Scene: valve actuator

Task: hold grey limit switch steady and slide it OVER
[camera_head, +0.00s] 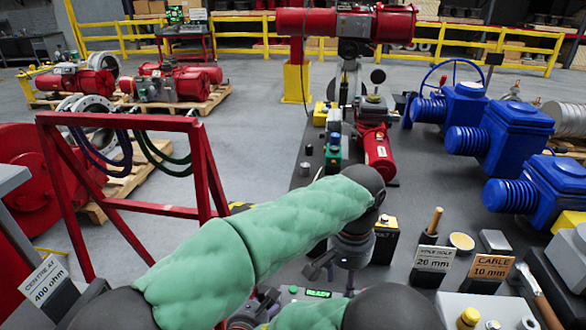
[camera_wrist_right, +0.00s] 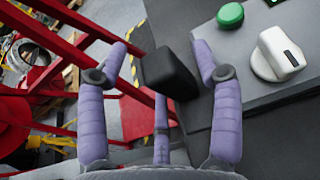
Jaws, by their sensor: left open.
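A dark grey block (camera_wrist_right: 168,72) shows between the purple fingers in the right wrist view; I cannot tell whether it is the grey limit switch. My right gripper (camera_wrist_right: 160,52) has its fingers spread around the block, with a gap on the left side; the right finger is close to it, contact unclear. In the head view my left gripper (camera_head: 335,272) is open and points down over the near part of the dark bench, below the green-sleeved arm. What lies under it is mostly hidden by my arms.
A red frame (camera_head: 130,122) with hanging cables stands left of the bench. Blue actuators (camera_head: 508,125) line the bench's right side. A red cylinder (camera_head: 378,152) lies farther back. A green button (camera_wrist_right: 230,15) and a white knob (camera_wrist_right: 282,52) sit on a grey panel beside my right gripper.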

